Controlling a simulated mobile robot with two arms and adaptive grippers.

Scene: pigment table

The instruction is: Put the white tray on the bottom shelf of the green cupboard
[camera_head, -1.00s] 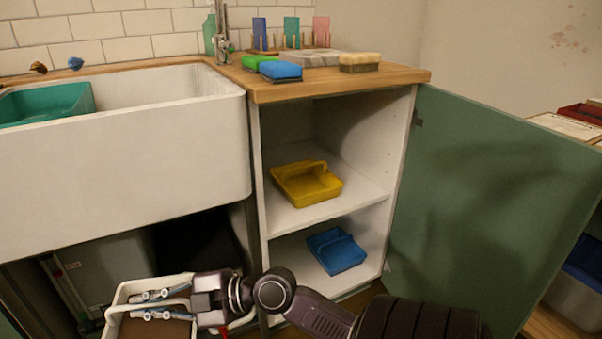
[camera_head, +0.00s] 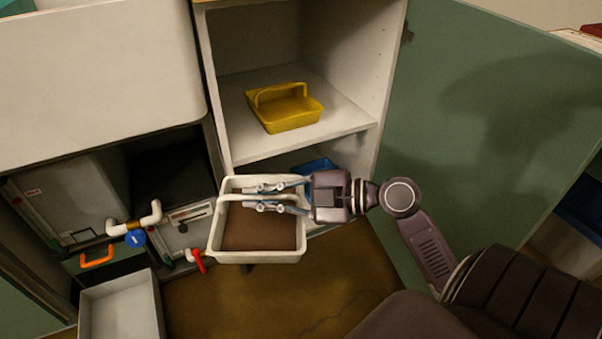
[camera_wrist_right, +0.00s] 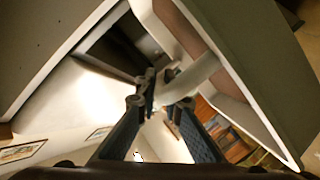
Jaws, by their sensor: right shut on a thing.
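The white tray (camera_head: 258,257) has a brown inside bottom and a white bar handle across it. My right gripper (camera_head: 264,198) is shut on that handle and holds the tray roughly level in front of the cupboard's left side. In the right wrist view the fingers (camera_wrist_right: 163,103) close on the handle, with the tray's wall (camera_wrist_right: 243,75) beyond. The green cupboard's door (camera_head: 485,120) stands wide open to the right. Its bottom shelf (camera_head: 268,168) is partly hidden by the tray and my gripper. A blue caddy (camera_head: 316,165) is on that shelf, partly covered. My left gripper is out of view.
A yellow caddy (camera_head: 287,108) sits on the middle shelf (camera_head: 345,115). To the left, under the white sink (camera_head: 95,75), are white pipes (camera_head: 137,222) with a red lever and a grey open bin (camera_head: 122,305). Bare brown floor (camera_head: 290,300) lies below the tray.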

